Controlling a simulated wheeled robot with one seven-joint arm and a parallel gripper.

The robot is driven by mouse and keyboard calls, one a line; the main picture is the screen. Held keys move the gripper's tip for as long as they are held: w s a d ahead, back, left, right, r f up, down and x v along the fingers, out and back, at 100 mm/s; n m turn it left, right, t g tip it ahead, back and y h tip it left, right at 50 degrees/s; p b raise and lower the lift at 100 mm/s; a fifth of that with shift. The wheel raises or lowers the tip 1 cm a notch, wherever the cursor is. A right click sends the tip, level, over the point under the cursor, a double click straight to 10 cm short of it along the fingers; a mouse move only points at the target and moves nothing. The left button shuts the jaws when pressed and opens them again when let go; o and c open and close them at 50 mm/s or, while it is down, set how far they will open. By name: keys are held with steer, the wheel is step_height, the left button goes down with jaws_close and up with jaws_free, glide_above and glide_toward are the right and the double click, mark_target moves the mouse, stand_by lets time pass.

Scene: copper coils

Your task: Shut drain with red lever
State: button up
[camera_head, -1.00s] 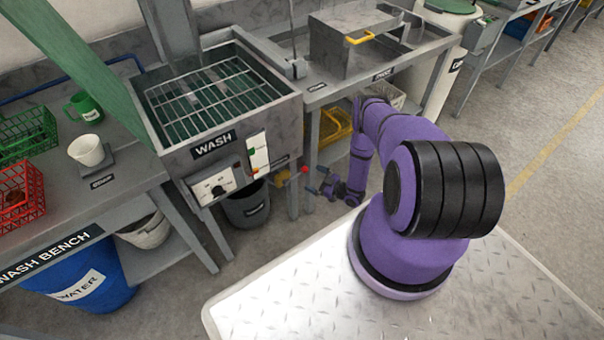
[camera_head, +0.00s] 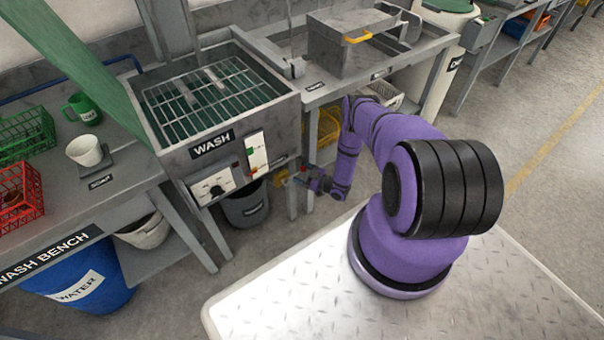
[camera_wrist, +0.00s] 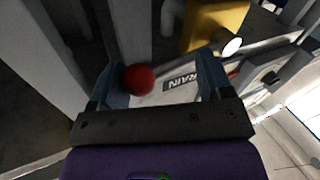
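The drain lever's round red knob (camera_wrist: 139,79) shows in the wrist view between my gripper's fingers, close to the left finger; I cannot tell if they touch. My gripper (camera_wrist: 162,80) is open, its two blue-grey fingers wide apart. A pale strip with a partly covered DRAIN label (camera_wrist: 181,82) lies beyond the knob. A yellow part (camera_wrist: 215,25) is above the label. In the head view my gripper (camera_head: 300,179) is low at the right front of the WASH tank (camera_head: 272,125), by the small orange drain valve (camera_head: 281,179). The lever's arm is mostly hidden.
A dark bucket (camera_head: 246,208) stands under the tank. The tank's control box (camera_head: 213,187) is left of my gripper. Bench legs (camera_head: 310,160) stand close behind it. The floor to the right is clear.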

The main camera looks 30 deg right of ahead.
steer(key=c, duration=0.3)
steer(key=shift+w+r, duration=0.1)
steer(key=shift+r, duration=0.05)
steer(key=shift+a+r+n+g+h, duration=0.25)
steer(key=shift+a+r+n, duration=0.05)
steer(key=shift+r+n, duration=0.4)
steer(key=shift+a+r+n+g+h, duration=0.25)
steer(key=shift+r+n, duration=0.3)
steer(key=shift+n, duration=0.25)
steer(key=shift+c, duration=0.2)
step_height(320, 180, up, 4)
steer(key=n+g+h, duration=0.2)
steer(key=n+h, duration=0.4)
steer(key=n, duration=0.3)
glide_above(285, 183)
steer(key=shift+w+r, duration=0.1)
steer(key=shift+r, duration=0.1)
